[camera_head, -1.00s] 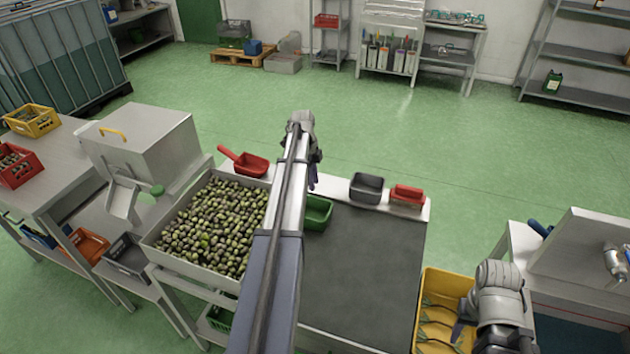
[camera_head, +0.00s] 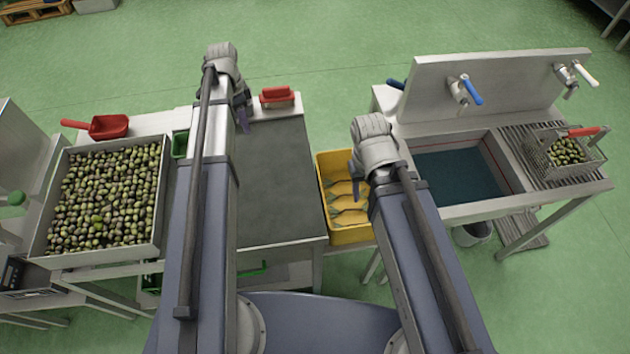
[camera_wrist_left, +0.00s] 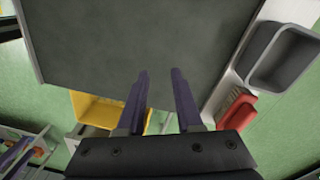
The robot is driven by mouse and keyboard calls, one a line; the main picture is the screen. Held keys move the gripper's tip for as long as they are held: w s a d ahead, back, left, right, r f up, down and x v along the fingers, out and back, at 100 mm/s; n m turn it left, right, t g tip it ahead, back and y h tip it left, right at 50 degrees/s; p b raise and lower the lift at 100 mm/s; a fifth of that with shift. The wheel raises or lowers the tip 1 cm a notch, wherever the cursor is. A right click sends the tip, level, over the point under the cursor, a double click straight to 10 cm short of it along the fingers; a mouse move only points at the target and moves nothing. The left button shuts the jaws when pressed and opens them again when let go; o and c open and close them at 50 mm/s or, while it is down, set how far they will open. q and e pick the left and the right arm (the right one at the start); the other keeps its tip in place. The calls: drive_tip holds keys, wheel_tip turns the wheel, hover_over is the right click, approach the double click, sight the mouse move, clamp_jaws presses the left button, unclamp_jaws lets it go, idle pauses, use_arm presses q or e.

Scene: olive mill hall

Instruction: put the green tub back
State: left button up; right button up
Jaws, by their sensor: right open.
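The green tub (camera_head: 180,144) shows in the head view between the olive bin and the dark work surface, partly hidden by my left arm. My left gripper (camera_head: 243,120) is to the right of it, above the back part of the work surface. In the left wrist view its two fingers (camera_wrist_left: 160,100) are apart with nothing between them. My right gripper (camera_head: 355,190) is open at the right side of the yellow crate; nothing shows in its jaws.
A red scoop (camera_head: 108,126) lies behind the olive bin (camera_head: 160,232). The yellow crate (camera_head: 350,236) stands between the work surface (camera_head: 272,190) and the sink unit (camera_head: 505,52).

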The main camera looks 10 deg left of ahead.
use_arm(q)
drive_tip(key=s+d+n+y, duration=0.1)
drive_tip(key=s+d+n, duration=0.2)
drive_tip(key=s+d, duration=0.6)
drive_tip(key=s+d+n+y, duration=0.1)
drive_tip(key=s+d+n, duration=0.2)
drive_tip(key=s+d, duration=0.6)
drive_tip(key=d, duration=0.6)
drive_tip(key=shift+s+d+n, duration=0.3)
drive_tip(key=shift+s+n, duration=0.1)
